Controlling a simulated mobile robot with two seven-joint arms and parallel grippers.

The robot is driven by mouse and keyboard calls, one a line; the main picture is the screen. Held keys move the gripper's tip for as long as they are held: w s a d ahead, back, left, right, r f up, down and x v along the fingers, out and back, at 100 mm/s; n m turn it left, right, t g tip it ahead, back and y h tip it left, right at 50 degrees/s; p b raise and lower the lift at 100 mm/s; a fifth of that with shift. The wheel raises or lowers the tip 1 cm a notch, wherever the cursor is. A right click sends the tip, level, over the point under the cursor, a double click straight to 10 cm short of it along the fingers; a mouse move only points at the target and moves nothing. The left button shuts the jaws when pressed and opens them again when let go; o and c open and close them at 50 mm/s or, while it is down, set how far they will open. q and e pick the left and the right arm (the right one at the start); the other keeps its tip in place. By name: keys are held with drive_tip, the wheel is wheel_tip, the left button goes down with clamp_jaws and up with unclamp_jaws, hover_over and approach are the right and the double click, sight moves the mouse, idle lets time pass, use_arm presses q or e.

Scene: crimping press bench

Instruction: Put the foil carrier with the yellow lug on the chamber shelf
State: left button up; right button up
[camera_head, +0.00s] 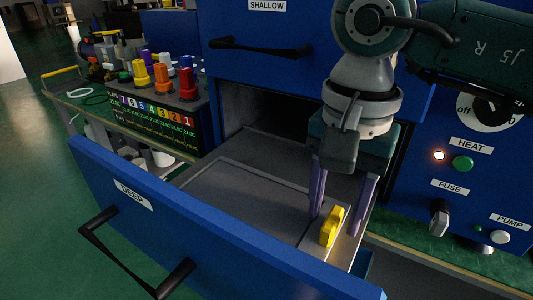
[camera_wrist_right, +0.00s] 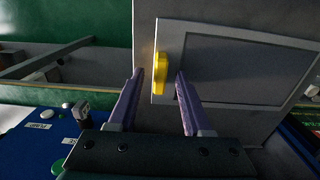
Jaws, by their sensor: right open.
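The foil carrier (camera_head: 240,190), a flat grey frame with a darker panel, lies in the pulled-out drawer marked DEEP (camera_head: 215,228). Its yellow lug (camera_head: 332,227) stands up at the right end. In the right wrist view the carrier frame (camera_wrist_right: 208,26) and the lug (camera_wrist_right: 160,72) show too. My right gripper (camera_head: 336,222) is open, with its purple fingers pointing down at the lug. In the wrist view the lug shows between the fingertips (camera_wrist_right: 159,74); I cannot tell whether they touch it. My left gripper is not in view. I cannot identify the chamber shelf for certain.
A dark opening (camera_head: 265,112) lies behind the drawer, under the closed SHALLOW drawer (camera_head: 255,28). The control panel (camera_head: 470,190) with HEAT, FUSE and PUMP controls stands right. A rack with coloured knobs (camera_head: 162,88) stands left. Green floor is free at the lower left.

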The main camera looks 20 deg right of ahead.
wheel_tip(320, 180, up, 12)
drive_tip(key=shift+f, duration=0.25)
idle(0.6)
idle(0.6)
